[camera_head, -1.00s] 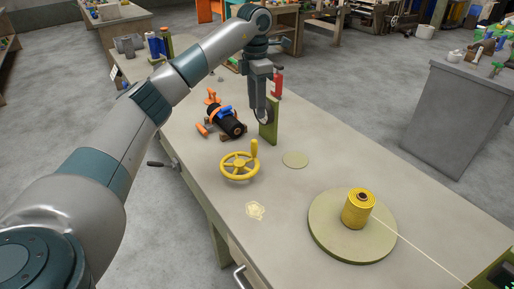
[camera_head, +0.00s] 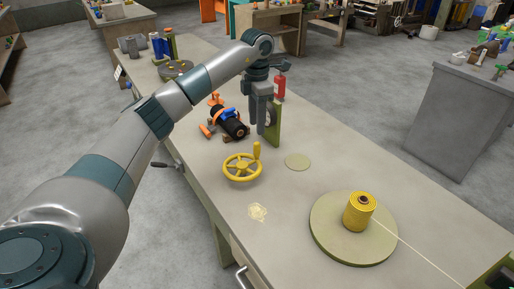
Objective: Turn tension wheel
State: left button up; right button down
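The tension wheel appears to be the yellow spoked handwheel (camera_head: 242,168) with an upright yellow knob (camera_head: 257,150), lying flat near the bench's left edge. My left gripper (camera_head: 262,127) points down beside an upright green plate (camera_head: 275,122), behind the wheel and apart from it. Its fingers are small and dark in this view, so I cannot tell whether they are open or shut. Nothing of mine touches the wheel. My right gripper is out of view.
A black cylinder with orange clamps and a blue band (camera_head: 229,123) lies left of my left gripper. A yellow spool (camera_head: 359,211) stands on a round pad (camera_head: 330,240), with thread running right. Bench space around the wheel is clear.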

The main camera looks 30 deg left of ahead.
aim_at(257, 150)
pick_arm(q)
notch_tip(257, 150, down, 10)
jog(key=p, duration=0.3)
jog(key=shift+f, duration=0.95)
grip_shut()
